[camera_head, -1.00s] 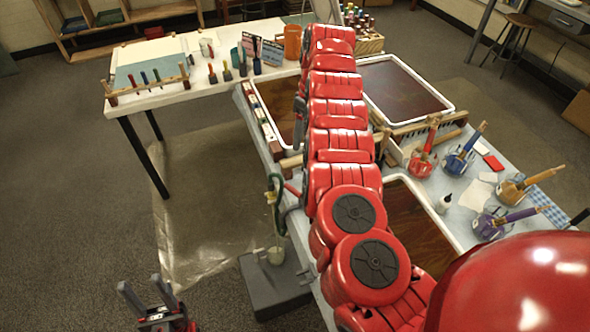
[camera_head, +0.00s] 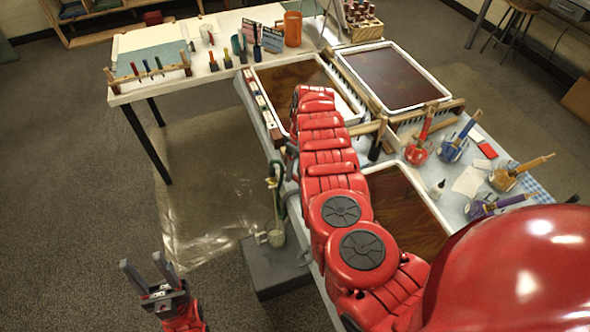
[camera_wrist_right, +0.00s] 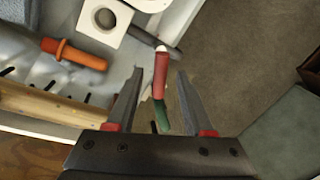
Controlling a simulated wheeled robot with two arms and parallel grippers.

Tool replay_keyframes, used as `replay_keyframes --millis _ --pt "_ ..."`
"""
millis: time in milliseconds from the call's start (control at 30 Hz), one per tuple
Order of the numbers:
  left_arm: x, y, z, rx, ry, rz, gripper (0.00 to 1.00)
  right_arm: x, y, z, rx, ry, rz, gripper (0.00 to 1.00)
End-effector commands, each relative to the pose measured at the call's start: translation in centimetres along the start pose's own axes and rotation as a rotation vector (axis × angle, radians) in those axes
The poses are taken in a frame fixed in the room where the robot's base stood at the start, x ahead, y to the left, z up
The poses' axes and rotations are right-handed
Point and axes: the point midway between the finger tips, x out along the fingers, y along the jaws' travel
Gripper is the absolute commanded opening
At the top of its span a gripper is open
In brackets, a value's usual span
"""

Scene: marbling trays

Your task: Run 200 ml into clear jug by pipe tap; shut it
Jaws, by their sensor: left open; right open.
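A clear jug (camera_head: 276,237) stands on a dark grey step beside the table's left side. Its fill level is too small to read. A green pipe (camera_head: 275,178) rises above it by the table edge. In the right wrist view a red handle (camera_wrist_right: 161,72), probably the tap lever, has a green piece (camera_wrist_right: 161,116) below it. My right gripper (camera_wrist_right: 160,84) is open, with the red handle showing between its fingers; I cannot tell whether they touch it. In the head view my right arm mostly hides this gripper. My left gripper (camera_head: 147,268) is open and empty, low at left.
Trays of brown liquid (camera_head: 402,78) and jars with brushes (camera_head: 505,177) cover the table right of my right arm. In the right wrist view, an orange-handled tool (camera_wrist_right: 75,54) and a white holed block (camera_wrist_right: 101,20) lie nearby. The floor at left is free.

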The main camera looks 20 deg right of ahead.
Motion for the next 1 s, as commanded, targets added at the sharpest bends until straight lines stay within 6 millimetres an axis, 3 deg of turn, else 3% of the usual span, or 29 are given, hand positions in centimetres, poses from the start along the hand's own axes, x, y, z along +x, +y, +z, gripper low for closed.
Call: replay_keyframes --millis 300,600,1000 --pt "0.01 0.00 0.00 0.000 0.000 0.000 0.50 0.31 0.02 0.02 0.001 0.001 0.000 0.52" --pt "0.02 0.00 -0.01 0.000 0.000 0.000 0.50 0.30 0.02 0.03 0.001 0.000 0.000 0.00" --pt "0.02 0.00 -0.01 0.000 0.000 0.000 0.50 0.29 0.03 0.04 0.001 0.000 0.000 0.00"
